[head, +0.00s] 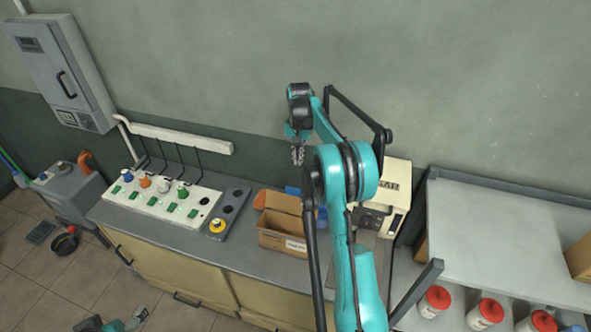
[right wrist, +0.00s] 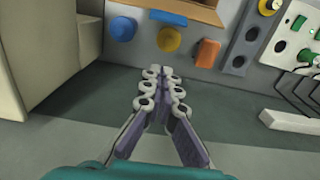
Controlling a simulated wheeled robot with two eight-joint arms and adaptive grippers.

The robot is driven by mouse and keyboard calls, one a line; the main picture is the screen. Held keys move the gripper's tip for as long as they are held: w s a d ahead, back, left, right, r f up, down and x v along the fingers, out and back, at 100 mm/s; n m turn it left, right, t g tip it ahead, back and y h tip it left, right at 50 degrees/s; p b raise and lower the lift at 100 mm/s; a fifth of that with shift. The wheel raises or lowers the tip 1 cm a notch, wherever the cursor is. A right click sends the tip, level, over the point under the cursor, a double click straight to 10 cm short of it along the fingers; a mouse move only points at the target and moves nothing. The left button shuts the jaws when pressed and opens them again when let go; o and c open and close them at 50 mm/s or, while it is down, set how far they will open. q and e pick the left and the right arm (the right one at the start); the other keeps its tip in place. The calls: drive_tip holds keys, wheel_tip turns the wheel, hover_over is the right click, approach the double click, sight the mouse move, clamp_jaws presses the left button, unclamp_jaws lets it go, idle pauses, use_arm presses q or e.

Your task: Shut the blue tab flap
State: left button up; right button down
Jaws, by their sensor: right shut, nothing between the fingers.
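An open cardboard box (head: 283,238) stands on the bench with a brown flap raised. I cannot tell for sure whether this strip is the blue tab. My right gripper (head: 298,158) is raised near the wall, behind and above the box. Its fingers (right wrist: 161,75) are shut, empty and apart from the box. My left gripper (head: 138,316) shows small at the lower edge; its fingers are too small to read.
A blue round object (right wrist: 123,29), a yellow one (right wrist: 169,39) and an orange block (right wrist: 207,52) lie behind the box. A cream machine (head: 396,180) stands right of it. My right arm hides part of the bench.

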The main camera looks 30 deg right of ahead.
approach(292, 201)
drive_tip(key=w+d+f, duration=0.5)
drive_tip(key=d, duration=0.1)
drive_tip(key=s+a, duration=0.1)
drive_tip(key=s+a+r, duration=0.1)
drive_tip(key=a, duration=0.1)
drive_tip(key=shift+s+a+r, duration=0.2)
drive_tip(key=shift+s, duration=0.15)
drive_tip(key=shift+s+a+r, duration=0.1)
drive_tip(key=shift+a, duration=0.05)
